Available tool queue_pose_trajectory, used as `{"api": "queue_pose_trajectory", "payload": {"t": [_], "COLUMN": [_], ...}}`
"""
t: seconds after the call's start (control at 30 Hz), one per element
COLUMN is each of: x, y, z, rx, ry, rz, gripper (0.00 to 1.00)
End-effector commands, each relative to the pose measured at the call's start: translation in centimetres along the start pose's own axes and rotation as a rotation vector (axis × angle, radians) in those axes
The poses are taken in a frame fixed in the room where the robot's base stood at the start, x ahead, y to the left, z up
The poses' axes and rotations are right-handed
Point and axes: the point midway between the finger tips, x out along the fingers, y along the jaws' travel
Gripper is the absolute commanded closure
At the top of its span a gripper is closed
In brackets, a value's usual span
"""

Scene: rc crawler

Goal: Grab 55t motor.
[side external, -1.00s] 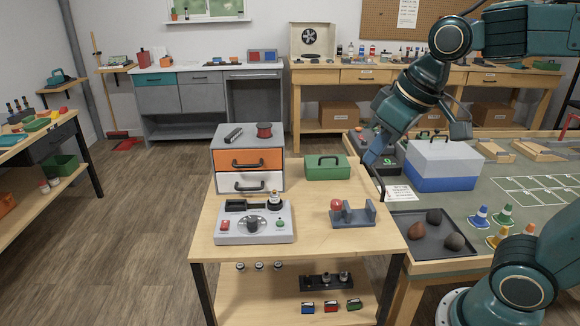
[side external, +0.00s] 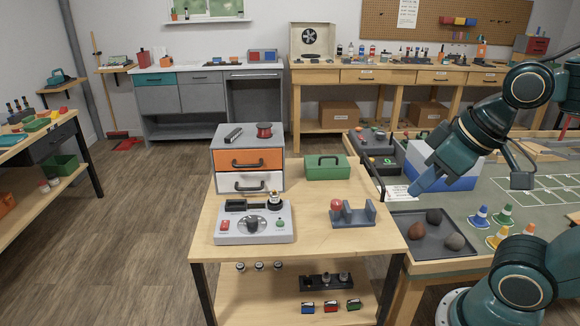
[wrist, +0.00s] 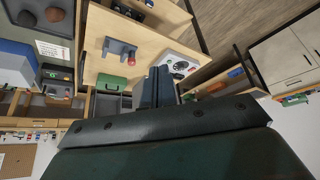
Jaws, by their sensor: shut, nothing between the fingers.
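No part can be read as the 55t motor by a label. Small silver and dark cylinders that look like motors (side external: 259,266) stand in a row on the lower shelf of the wooden table. A black holder (side external: 326,283) with cylinders in it is to their right. Another silver and dark cylinder (side external: 274,199) stands at the back of the grey test box (side external: 228,240). My gripper (side external: 414,190) is shut and empty, to the right of the wooden table, above the edge of the green-topped table. Its closed fingers (wrist: 158,88) also show in the wrist view.
A drawer unit (side external: 247,145), a green toolbox (side external: 327,168) and a grey stand with a red ball (side external: 352,215) occupy the tabletop. A tray of rocks (side external: 432,247) and a blue-and-white box (side external: 445,160) are near my gripper. The tabletop's front right is clear.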

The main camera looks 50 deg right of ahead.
Motion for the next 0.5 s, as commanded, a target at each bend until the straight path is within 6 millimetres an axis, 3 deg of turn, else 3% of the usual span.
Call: {"api": "queue_pose_trajectory", "payload": {"t": [0.33, 0.5], "x": [-0.01, -0.01], "y": [-0.01, -0.01], "z": [-0.03, -0.03], "rx": [-0.001, -0.001], "ry": [0.000, 0.000], "rz": [0.000, 0.000], "gripper": [1.00, 0.69]}}
